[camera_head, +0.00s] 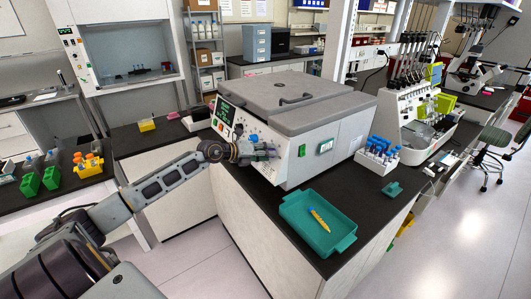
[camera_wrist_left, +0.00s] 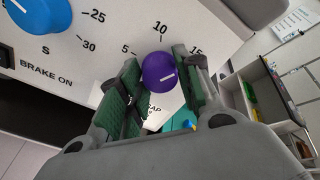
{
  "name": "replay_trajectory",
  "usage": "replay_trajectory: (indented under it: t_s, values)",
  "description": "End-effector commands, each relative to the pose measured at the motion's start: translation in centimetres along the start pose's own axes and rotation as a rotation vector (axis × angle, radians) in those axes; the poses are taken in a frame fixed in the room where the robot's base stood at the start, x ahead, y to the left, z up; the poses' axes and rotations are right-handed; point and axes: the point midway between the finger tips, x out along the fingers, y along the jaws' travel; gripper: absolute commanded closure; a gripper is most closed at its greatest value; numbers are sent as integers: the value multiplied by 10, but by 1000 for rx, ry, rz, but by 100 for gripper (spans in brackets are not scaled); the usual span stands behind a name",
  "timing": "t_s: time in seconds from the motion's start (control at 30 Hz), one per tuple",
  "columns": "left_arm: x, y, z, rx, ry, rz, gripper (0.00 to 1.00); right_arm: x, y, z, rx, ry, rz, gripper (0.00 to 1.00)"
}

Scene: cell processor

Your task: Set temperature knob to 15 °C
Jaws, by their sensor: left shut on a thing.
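The machine (camera_head: 300,150) is a large white and grey box with a lid, standing on the dark bench. My left gripper (camera_head: 272,152) is at its front panel, low and near the front corner. In the left wrist view, my left gripper's green-padded fingers are shut on a purple knob (camera_wrist_left: 158,72), one on each side. The scale around this knob shows 5, 10 and 15. Its white line points rightward, roughly towards the 15 side; the exact setting is hard to tell. Its caption is mostly hidden by the fingers. My right gripper is out of view.
A blue knob (camera_wrist_left: 40,14) marked -25 and -30 is left of the purple one. A teal tray (camera_head: 345,245) with a yellow tube (camera_head: 319,219) lies in front of the machine. A rack of blue-capped tubes (camera_head: 376,158) stands to its right.

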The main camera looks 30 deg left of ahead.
Motion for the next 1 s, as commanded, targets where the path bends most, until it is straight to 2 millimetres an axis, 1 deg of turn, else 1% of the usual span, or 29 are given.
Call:
replay_trajectory:
  t_s: [0.13,0.17,0.3,0.77,1.0]
  values:
    - [0,0,1,1,-2,0,90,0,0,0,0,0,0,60]
    - [0,0,1,1,-3,0,62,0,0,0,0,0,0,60]
    - [0,0,1,2,-2,0,44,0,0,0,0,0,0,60]
    - [-1,0,0,2,0,1,44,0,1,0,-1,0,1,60]
    - [-8,1,0,1,-1,2,44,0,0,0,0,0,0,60]
